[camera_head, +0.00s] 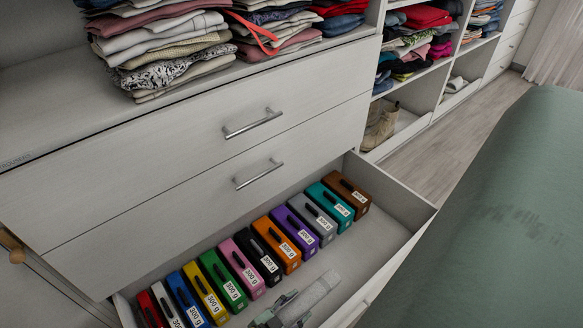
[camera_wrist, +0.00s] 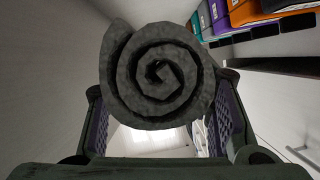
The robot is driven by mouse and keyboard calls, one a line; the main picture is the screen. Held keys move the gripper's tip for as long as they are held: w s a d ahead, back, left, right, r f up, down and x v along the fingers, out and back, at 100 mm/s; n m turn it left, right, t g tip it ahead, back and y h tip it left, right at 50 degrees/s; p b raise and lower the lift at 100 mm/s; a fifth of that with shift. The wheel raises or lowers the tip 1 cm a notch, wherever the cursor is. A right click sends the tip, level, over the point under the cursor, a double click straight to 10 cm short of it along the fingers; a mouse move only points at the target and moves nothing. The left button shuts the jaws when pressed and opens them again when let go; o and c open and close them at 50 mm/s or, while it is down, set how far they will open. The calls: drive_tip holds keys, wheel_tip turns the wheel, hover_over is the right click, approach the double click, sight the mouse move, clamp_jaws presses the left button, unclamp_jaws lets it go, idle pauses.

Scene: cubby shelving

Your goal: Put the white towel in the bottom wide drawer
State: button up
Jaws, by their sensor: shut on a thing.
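A rolled towel (camera_wrist: 160,75) fills the middle of the wrist view, its spiral end facing the camera. It looks dark grey there, in shadow. My gripper (camera_wrist: 160,110) has one finger on each side of the roll and is shut on it. In the head view the towel is a pale roll (camera_head: 319,291) low inside the open bottom wide drawer (camera_head: 395,212), at its front side. My gripper (camera_head: 287,310) shows at the near end of the roll. I cannot tell whether the towel touches the drawer floor.
A row of several coloured boxes (camera_head: 267,257) marked 300 g stands along the drawer's back side. Bare drawer floor lies right of the row. Two closed drawers with bar handles (camera_head: 254,123) are above. Folded clothes (camera_head: 165,45) sit on top. A green padded surface (camera_head: 500,215) stands at the right.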

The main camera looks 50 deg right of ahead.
wheel_tip(320, 180, down, 10)
drive_tip(key=b, duration=0.2)
drive_tip(key=shift+f+b, duration=0.15)
drive_tip(key=shift+b, duration=0.25)
drive_tip(key=shift+f, duration=0.1)
drive_tip(key=o, duration=1.2)
drive_tip(key=shift+a+r, duration=0.2)
drive_tip(key=p+v, duration=0.1)
drive_tip(key=v, duration=0.6)
drive_tip(key=shift+p, duration=0.3)
